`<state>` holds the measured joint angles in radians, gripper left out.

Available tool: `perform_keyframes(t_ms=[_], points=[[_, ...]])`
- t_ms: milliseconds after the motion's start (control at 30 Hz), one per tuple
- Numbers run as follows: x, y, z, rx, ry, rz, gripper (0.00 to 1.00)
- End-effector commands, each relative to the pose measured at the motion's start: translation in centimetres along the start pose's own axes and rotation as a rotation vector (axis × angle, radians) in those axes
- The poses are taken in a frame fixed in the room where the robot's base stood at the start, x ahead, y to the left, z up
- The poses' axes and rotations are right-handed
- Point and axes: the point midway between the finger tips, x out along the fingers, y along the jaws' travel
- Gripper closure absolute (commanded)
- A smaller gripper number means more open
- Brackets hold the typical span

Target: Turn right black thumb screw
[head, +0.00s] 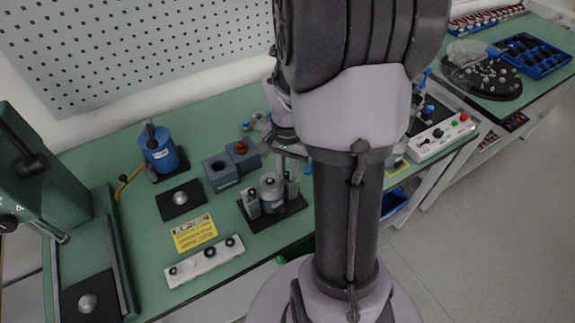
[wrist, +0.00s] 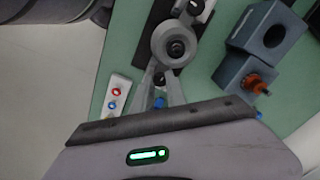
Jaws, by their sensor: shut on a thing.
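A grey cylindrical part (head: 271,188) stands upright on a black base plate (head: 292,212), between two grey posts. The left post (head: 253,204) has a dark screw at its top. The right post (head: 292,186) is under my gripper (head: 291,168). In the wrist view, my gripper (wrist: 164,72) has its fingers converging on the right black thumb screw (wrist: 166,79), just beside the round grey part (wrist: 175,45). It is shut on that screw, whose sides are partly hidden by the fingers. In the head view my arm and gripper hide the screw.
Grey-blue blocks (head: 220,172) stand just behind the fixture, one with an orange-red piece (head: 241,147). A blue cylinder (head: 158,150) and green press (head: 40,180) are at left. A white button box (head: 440,138) is at right. A white strip (head: 204,262) lies in front.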

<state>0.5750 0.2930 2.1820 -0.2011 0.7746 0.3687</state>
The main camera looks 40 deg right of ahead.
Motion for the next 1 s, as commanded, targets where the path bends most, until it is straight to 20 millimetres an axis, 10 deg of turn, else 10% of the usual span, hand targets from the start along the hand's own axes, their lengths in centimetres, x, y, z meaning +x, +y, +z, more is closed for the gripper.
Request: perform_keyframes(t_ms=[1000], points=[[0.00,-0.01,-0.01,-0.370,0.000,0.000,1.00]])
